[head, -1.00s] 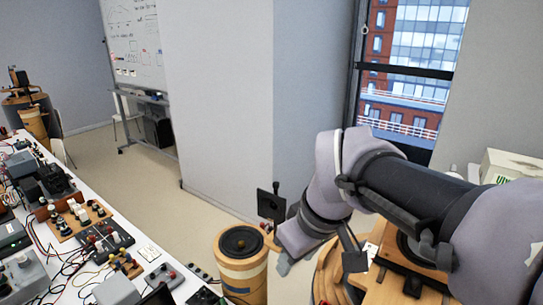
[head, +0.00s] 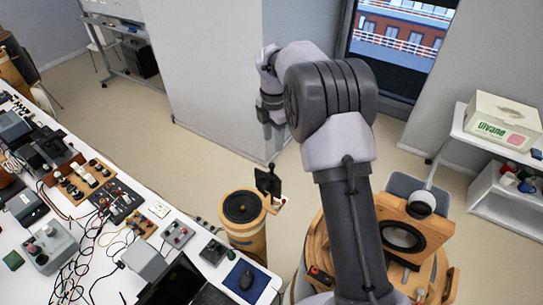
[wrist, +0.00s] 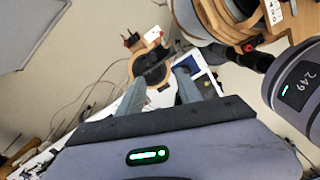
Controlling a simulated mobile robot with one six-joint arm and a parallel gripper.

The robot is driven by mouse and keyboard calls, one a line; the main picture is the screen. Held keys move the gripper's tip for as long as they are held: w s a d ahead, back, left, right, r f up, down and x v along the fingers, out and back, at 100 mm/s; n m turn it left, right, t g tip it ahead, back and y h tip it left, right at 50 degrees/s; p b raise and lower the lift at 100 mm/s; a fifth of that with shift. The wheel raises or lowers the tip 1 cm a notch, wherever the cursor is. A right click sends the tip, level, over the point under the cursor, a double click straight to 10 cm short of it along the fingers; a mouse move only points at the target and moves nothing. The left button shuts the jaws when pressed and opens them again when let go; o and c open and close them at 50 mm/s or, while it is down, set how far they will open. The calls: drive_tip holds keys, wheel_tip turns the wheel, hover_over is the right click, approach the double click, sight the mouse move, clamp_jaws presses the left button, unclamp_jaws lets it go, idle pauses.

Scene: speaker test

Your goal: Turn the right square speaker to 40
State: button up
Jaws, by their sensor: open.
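The right square speaker (head: 403,237) is a tilted wooden square frame with a dark round cone, set on a round wooden cabinet (head: 318,240) at the lower right of the head view. My arm passes in front of part of the cabinet. No scale reading is legible. My gripper (head: 272,128) is up and left of the square speaker, beyond my bent arm and partly hidden by it. In the wrist view my gripper (wrist: 160,88) has its two fingers apart with nothing held between them. The square speaker cannot be clearly made out in the wrist view.
A round wooden speaker (head: 242,207) with a black cone stands left of my arm; it shows beyond the fingertips in the wrist view (wrist: 152,62). A white table (head: 90,235) with devices and cables fills the left. A white shelf (head: 500,200) stands right. A wall corner is behind.

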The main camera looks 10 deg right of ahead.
approach(272, 165)
drive_tip(key=f, duration=0.1)
drive_tip(key=w+f, duration=0.1)
drive_tip(key=f, duration=0.3)
drive_tip(key=shift+w+f, duration=0.2)
drive_tip(key=shift+w, duration=0.1)
drive_tip(key=shift+s+f+p, duration=0.45)
drive_tip(key=shift+s+f, duration=0.6)
drive_tip(key=shift+f, duration=0.1)
drive_tip(key=shift+w+f, duration=0.55)
drive_tip(key=shift+w, duration=0.15)
drive_tip(key=shift+s+r, duration=0.2)
drive_tip(key=shift+s, duration=0.15)
drive_tip(key=c, duration=0.4)
clamp_jaws()
